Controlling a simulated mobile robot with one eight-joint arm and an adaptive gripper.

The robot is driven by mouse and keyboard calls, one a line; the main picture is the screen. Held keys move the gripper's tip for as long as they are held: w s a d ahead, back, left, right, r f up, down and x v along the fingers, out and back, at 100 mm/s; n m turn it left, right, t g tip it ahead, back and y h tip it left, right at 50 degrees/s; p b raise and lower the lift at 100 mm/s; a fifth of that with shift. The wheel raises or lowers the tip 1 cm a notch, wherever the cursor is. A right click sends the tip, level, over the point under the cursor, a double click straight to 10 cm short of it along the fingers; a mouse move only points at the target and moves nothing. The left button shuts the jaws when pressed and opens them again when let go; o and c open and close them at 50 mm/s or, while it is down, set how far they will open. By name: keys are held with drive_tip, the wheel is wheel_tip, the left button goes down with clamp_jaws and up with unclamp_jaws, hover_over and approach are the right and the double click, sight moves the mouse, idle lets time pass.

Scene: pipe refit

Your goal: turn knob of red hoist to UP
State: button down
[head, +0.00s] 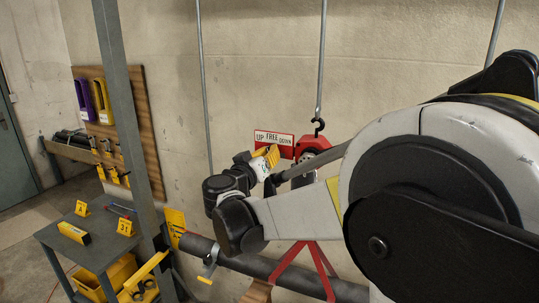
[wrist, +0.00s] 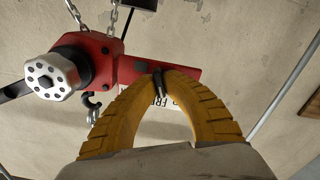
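The red hoist (head: 310,147) hangs on the wall side in the head view, partly hidden by my arm. Its red body (wrist: 100,60) fills the upper left of the wrist view, with a red bar reaching right. A white label plate (head: 273,138) reads UP, FREE, DOWN. In the wrist view the label (wrist: 177,102) is turned over and partly hidden by my fingers. My gripper (head: 268,155) is at the label's lower edge. Its yellow fingers (wrist: 160,78) arch together, tips closed around a thin dark piece, apparently the knob (wrist: 158,88), which lies over FREE.
A grey post (head: 130,130) stands left of my arm. A dark horizontal pipe (head: 265,268) with red straps runs below. A cart (head: 90,245) with yellow tags is at lower left. Chains (wrist: 112,18) and a silver round cover (wrist: 52,76) are beside the hoist.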

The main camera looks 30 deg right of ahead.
drive_tip(key=shift+n+b, duration=0.3)
drive_tip(key=shift+n, duration=0.9)
drive_tip(key=shift+w, duration=0.1)
drive_tip(key=c, duration=1.5)
unclamp_jaws()
drive_tip(key=v, duration=1.2)
